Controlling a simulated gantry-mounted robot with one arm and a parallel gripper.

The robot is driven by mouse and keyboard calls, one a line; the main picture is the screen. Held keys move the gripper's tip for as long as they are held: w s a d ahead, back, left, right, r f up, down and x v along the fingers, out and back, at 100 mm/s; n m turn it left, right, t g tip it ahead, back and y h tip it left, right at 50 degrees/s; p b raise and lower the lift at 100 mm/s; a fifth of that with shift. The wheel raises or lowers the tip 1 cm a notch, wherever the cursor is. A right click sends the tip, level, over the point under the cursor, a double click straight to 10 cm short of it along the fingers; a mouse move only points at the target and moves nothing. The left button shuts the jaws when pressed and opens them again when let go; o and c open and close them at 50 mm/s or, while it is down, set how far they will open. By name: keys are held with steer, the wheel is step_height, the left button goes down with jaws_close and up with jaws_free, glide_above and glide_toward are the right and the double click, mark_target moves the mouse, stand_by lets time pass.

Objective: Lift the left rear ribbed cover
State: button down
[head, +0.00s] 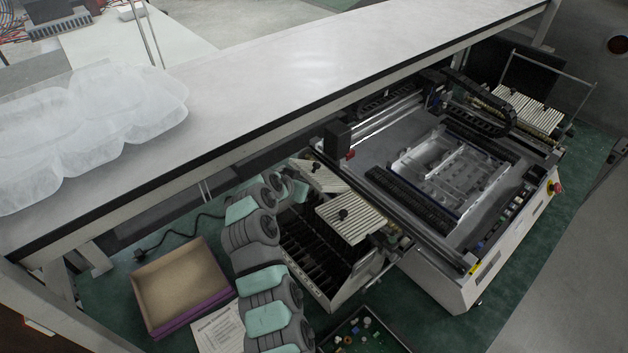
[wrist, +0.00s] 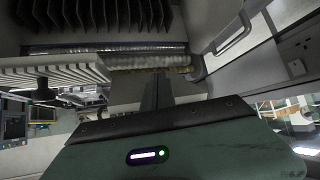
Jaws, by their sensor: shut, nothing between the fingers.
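In the head view, two cream ribbed covers with black knobs sit at the left of the machine. The farther cover (head: 322,181) lies under the bench edge, close to the end of my arm. The nearer cover (head: 350,226) sits beside the slotted bay. In the wrist view, a ribbed cover (wrist: 70,66) with a dark knob (wrist: 42,87) shows at the left; I cannot tell which of the two it is. My gripper (wrist: 156,84) is shut and empty, to the right of that cover and apart from its knob. In the head view the fingers cannot be made out.
The white bench (head: 300,75) overhangs the arm's end. The machine's clear tray (head: 450,172) lies right of the covers. Another ribbed panel (head: 528,110) is at the far right. A cardboard box (head: 180,285) and a parts tray (head: 362,335) stand low in front.

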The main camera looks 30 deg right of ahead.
mark_target(317, 164)
steer(key=shift+w+d+r, duration=0.15)
steer(key=shift+d+r, duration=0.4)
steer(key=shift+r, duration=0.3)
steer(key=shift+w+d+r, duration=0.1)
steer(key=shift+d+r, duration=0.4)
steer(key=shift+r, duration=0.35)
steer(key=shift+w+d+r, duration=0.25)
steer(key=shift+d+r, duration=0.65)
steer(key=shift+w+d+r, duration=0.1)
steer(key=shift+d+r, duration=0.35)
steer(key=shift+d, duration=0.1)
